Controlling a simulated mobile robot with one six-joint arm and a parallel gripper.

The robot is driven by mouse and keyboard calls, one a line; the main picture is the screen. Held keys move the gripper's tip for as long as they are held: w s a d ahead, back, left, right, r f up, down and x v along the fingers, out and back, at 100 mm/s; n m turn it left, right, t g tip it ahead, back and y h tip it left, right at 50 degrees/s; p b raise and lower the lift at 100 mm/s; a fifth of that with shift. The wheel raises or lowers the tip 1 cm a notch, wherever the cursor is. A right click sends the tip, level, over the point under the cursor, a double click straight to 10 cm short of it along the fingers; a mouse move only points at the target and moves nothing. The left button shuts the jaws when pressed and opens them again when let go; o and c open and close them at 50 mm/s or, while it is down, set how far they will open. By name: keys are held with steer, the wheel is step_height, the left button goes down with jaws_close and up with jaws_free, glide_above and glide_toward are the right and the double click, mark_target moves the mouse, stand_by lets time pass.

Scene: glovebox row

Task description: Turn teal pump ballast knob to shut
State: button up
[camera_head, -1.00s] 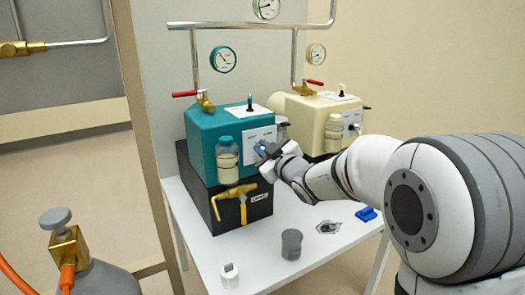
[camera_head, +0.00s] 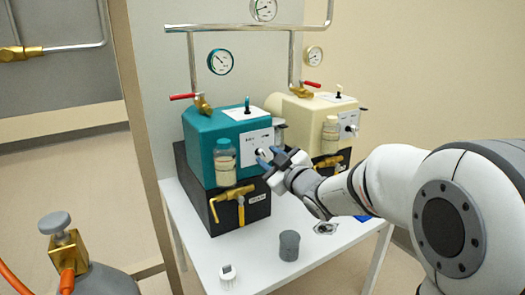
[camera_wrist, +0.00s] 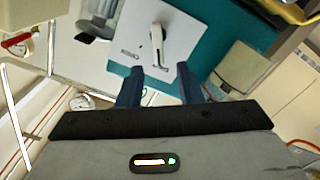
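The teal pump (camera_head: 205,130) sits on a black base at the left of the white table. Its white front panel (camera_head: 257,138) faces my arm. In the wrist view, the ballast knob (camera_wrist: 157,46) is a pale lever-shaped knob on that white panel (camera_wrist: 185,40), with small markings around it that I cannot read. My gripper (camera_head: 268,158) is close to the panel. Its two blue fingers (camera_wrist: 159,85) are spread apart in the wrist view, with the knob ahead of the gap and nothing between the fingertips. My gripper partly hides the knob area in the head view.
A cream pump (camera_head: 310,115) stands behind to the right. A clear bottle (camera_head: 225,162) and brass valve (camera_head: 238,196) are at the teal pump's front. A grey cylinder (camera_head: 289,246) and white cap (camera_head: 228,272) stand on the table (camera_head: 255,262). Red-handled valves (camera_head: 200,103) sit above.

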steer(key=shift+v, duration=1.5)
steer(key=s+d+r+m+g+h+p, duration=0.2)
steer(key=s+d+r+m+h+p, duration=0.3)
steer(key=p, duration=0.4)
steer(key=s+d+r+m+g+h+p, duration=0.25)
steer(key=d+r+h+p, duration=0.2)
steer(key=d+p, duration=0.4)
steer(key=s+d+r+m+g+p, duration=0.1)
steer(key=s+r+m+g+p, duration=0.1)
steer(key=s+r+g+p, duration=0.2)
steer(key=s+r+m+g+p, duration=0.3)
steer(key=s+p, duration=0.7)
steer(key=s, duration=0.6)
steer(key=shift+s+d+r+g, duration=0.35)
steer(key=shift+d+r+g, duration=0.1)
steer(key=shift+r, duration=0.3)
